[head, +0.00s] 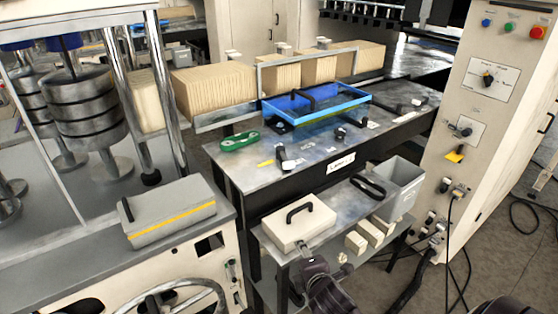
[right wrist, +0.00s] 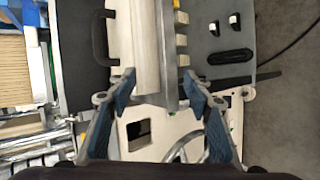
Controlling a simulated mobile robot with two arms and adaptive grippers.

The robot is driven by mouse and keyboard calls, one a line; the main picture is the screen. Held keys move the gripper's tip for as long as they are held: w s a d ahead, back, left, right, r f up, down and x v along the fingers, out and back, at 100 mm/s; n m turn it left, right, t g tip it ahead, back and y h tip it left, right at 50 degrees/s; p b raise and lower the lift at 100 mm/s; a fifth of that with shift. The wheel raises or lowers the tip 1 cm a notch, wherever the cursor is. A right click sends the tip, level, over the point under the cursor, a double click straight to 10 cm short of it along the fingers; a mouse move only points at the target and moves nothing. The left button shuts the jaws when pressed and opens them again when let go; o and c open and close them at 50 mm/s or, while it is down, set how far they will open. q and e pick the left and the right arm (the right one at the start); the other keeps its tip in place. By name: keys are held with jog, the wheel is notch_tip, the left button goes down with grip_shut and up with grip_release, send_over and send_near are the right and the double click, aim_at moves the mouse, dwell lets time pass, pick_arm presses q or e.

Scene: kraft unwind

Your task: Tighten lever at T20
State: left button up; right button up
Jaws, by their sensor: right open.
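No marking that I can read as T20 shows, so I cannot tell which part is the named lever. A black lever-like handle (head: 127,210) stands at the left end of a grey box with a yellow stripe (head: 172,214) on the left machine. Dark knobs and a black-headed tool (head: 285,160) sit on the table. In the right wrist view my right gripper (right wrist: 158,86) is open, its blue fingers apart, with a pale box (right wrist: 145,45) beyond and between them. No contact shows. My left gripper is not in view.
A cream box with a black handle (head: 300,222), pale blocks (head: 356,242) and a grey bin (head: 402,185) are on or beside the low shelf. A blue tray (head: 318,104) lies on the table. A control cabinet (head: 478,120) stands right, with cables on the floor.

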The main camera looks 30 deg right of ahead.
aim_at(290, 166)
jog(key=w+d+r+n+t, duration=0.1)
jog(key=w+r+n, duration=0.1)
jog(key=w+d+r+n+t, duration=0.1)
jog(key=w+d+r+n, duration=0.1)
jog(key=r+n, duration=0.1)
jog(key=w+d+r+n+t+h, duration=0.1)
jog(key=w+r+n, duration=0.1)
jog(key=w+r, duration=0.1)
jog(key=shift+w+d+n, duration=0.1)
jog(key=shift+d+n, duration=0.15)
jog(key=shift+n, duration=0.05)
jog(key=w+r+n+t, duration=0.1)
jog(key=w+r+n, duration=0.1)
jog(key=n, duration=0.1)
jog(key=w+d+r+n+t, duration=0.1)
jog(key=w+r+n, duration=0.1)
jog(key=n, duration=0.1)
jog(key=w+d+r+n+t, duration=0.1)
jog(key=w+r+n+t, duration=0.1)
jog(key=n, duration=0.2)
jog(key=shift+w+r+y, duration=0.1)
jog(key=shift+r+y, duration=0.15)
jog(key=shift+y, duration=0.05)
jog(key=shift+p+x, duration=0.9)
jog(key=shift+x, duration=3)
jog(key=shift+c, duration=0.5)
grip_shut()
